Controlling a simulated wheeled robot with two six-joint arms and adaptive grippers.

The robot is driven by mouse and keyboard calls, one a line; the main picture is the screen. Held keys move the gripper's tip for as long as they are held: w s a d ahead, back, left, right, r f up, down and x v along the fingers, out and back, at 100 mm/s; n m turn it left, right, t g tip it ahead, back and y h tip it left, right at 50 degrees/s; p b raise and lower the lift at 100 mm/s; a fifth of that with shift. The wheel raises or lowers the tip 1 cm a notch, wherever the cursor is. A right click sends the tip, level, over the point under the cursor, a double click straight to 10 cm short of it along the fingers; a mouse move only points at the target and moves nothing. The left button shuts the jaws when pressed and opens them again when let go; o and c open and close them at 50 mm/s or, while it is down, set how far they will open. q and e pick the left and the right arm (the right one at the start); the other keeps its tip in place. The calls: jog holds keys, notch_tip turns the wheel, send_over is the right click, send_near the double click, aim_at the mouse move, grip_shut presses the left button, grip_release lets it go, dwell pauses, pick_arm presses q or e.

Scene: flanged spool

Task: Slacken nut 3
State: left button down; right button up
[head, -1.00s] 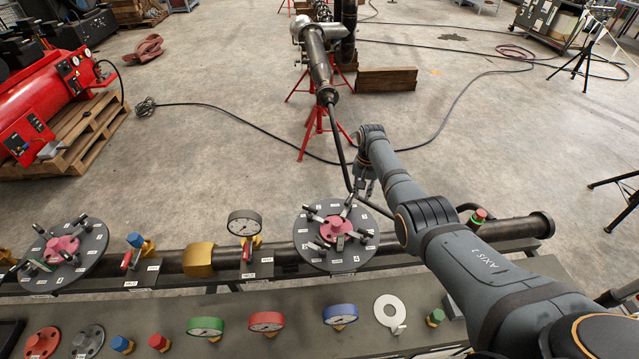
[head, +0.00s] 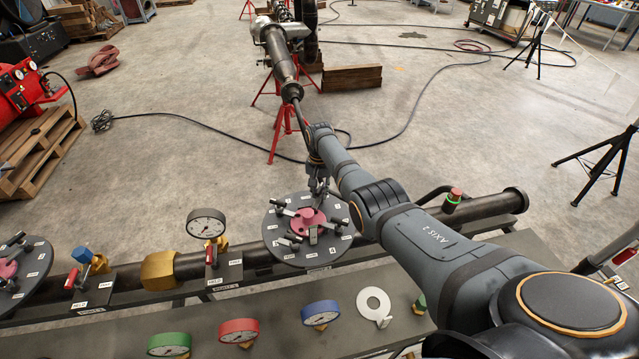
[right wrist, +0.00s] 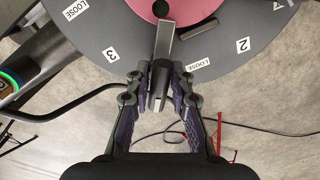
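A grey disc (head: 276,243) with a pink hub (head: 304,221), several lever-handled nuts and small labels is mounted on the dark pipe. My right gripper (head: 318,187) is at its far edge in the head view. In the right wrist view, the disc (right wrist: 215,25) shows labels "3" (right wrist: 110,55), "2" and "LOOSE". A grey lever (right wrist: 165,42) points from the pink hub toward me, between "3" and a "LOOSE" label. My right gripper (right wrist: 160,88) has its fingers on both sides of the lever's end, apparently with gaps. The nut under the lever is hidden. My left gripper is out of view.
A second disc (head: 35,270) is at the left edge. A gauge (head: 206,224) and a brass fitting (head: 158,270) are on the pipe. A thin dark pipe (right wrist: 60,112) passes left of the gripper.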

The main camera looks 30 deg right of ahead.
aim_at(320, 188)
jog(key=n+b, duration=0.1)
jog(key=n, duration=0.4)
jog(key=shift+r+n, duration=0.15)
jog(key=shift+n, duration=0.25)
jog(key=n+b, duration=0.3)
jog(key=n, duration=0.2)
jog(key=shift+r+n, duration=0.2)
jog(key=shift+n, duration=0.7)
jog(key=shift+r+n+p, duration=0.1)
jog(key=shift+n+p, duration=0.5)
jog(key=shift+p, duration=0.1)
jog(key=n+p, duration=0.1)
jog(key=n, duration=0.5)
jog(key=shift+n+p, duration=0.3)
jog(key=shift+n, duration=0.1)
jog(key=shift+m+p, duration=0.45)
jog(key=shift+m, duration=0.75)
notch_tip(320, 188, up, 7)
jog(key=p, duration=0.7)
jog(key=shift+f, duration=0.2)
